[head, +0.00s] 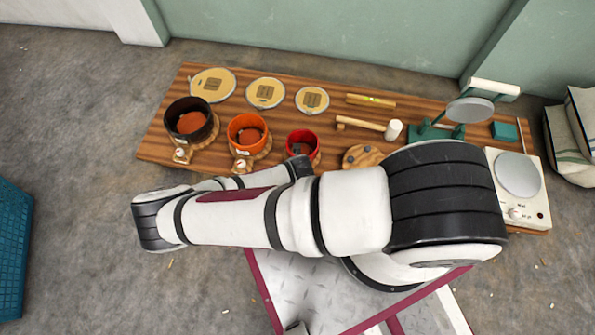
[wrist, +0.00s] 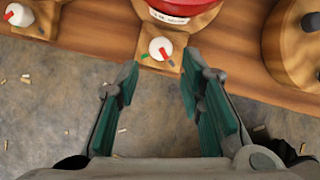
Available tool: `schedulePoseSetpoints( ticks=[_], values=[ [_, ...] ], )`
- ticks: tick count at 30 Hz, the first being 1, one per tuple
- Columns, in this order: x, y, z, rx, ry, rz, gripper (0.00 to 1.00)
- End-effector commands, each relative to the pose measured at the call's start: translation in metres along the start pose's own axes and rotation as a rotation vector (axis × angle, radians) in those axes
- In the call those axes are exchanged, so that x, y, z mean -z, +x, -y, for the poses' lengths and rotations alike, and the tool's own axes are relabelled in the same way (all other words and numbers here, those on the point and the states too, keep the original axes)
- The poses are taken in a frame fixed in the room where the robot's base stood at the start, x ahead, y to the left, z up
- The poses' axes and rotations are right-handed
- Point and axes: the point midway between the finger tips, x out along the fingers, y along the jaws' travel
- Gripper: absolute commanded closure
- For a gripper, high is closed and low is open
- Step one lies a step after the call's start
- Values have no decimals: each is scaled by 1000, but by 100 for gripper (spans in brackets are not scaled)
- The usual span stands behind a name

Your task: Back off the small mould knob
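The small red mould (head: 303,137) stands at the front edge of the wooden bench, right of the orange and black moulds. Its white knob (wrist: 160,48) sits on a small wooden block, with a red pointer on its face, a green mark at its left and a dark bluish mark at lower right. My gripper (wrist: 162,62) is open, its teal-padded fingers either side of the knob's line, with a gap on both sides. The knob shows between the fingertips; I cannot tell the remaining depth. In the head view my arm hides this knob.
The orange mould (head: 247,129) with its knob (head: 240,164) and the black mould (head: 190,119) stand to the left. A round wooden piece (head: 362,156) is close on the right. A mallet (head: 392,130) and a scale (head: 517,174) lie further right. Floor before the bench has scattered chips.

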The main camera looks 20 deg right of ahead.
Motion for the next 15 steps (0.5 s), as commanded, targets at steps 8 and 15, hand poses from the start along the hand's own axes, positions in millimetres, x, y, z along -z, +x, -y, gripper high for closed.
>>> schedulePoseSetpoints(
  ticks=[8, 15],
  values=[
    [0, -37, 0, 0, -1, 0, 65],
    [0, -42, 0, -1, -1, -1, 65]
  ],
)
